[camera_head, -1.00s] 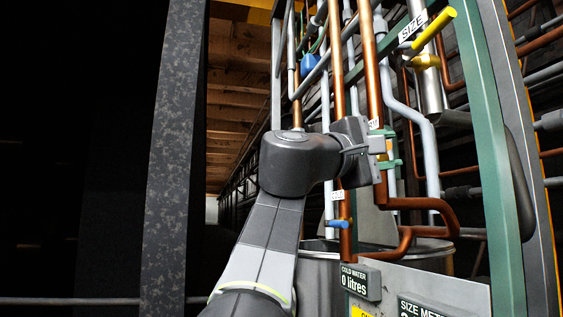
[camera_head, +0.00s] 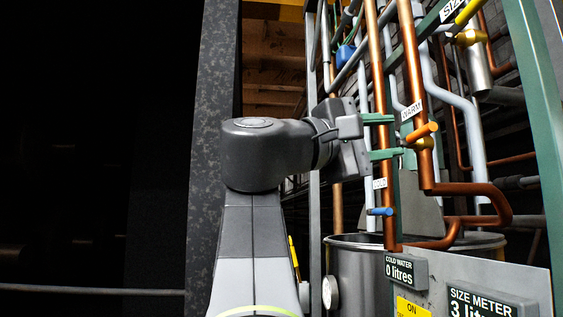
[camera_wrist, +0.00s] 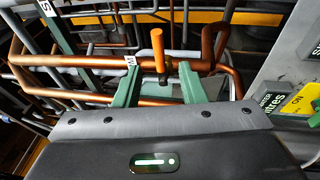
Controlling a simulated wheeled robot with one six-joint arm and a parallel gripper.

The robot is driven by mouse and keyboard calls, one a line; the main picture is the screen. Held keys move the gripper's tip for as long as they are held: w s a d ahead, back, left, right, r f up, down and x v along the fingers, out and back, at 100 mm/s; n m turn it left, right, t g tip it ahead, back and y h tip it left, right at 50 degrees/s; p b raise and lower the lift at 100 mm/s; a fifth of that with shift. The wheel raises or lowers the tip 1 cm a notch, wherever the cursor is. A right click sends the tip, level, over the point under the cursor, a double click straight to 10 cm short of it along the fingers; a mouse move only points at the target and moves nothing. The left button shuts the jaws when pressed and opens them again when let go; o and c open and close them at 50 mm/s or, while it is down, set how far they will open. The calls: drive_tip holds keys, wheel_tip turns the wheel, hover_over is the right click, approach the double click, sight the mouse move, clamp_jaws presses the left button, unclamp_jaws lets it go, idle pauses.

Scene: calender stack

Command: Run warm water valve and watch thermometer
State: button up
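The warm water valve has an orange handle (camera_head: 422,132) on a copper pipe beneath a WARM label (camera_head: 411,110). My gripper (camera_head: 397,136) is open, its two green fingers pointing right toward the handle. In the wrist view, the orange handle (camera_wrist: 158,50) stands ahead between the spread fingertips (camera_wrist: 160,70). No grip on the handle shows, and I cannot tell whether a finger touches it. A round pale-faced dial (camera_head: 331,293), possibly the thermometer, is on the steel tank's left side. Its reading cannot be made out.
A blue cold valve handle (camera_head: 380,211) sits lower left of the orange one. The steel tank (camera_head: 360,280) stands below. The cold water display (camera_head: 400,270) reads 0 litres; the size meter (camera_head: 487,302) reads 3 litres. Copper and grey pipes crowd around the gripper.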

sight(420, 133)
drive_tip(key=shift+v, duration=1.2)
drive_tip(key=shift+d, duration=0.1)
drive_tip(key=shift+p+x, duration=1)
drive_tip(key=shift+x, duration=5.35)
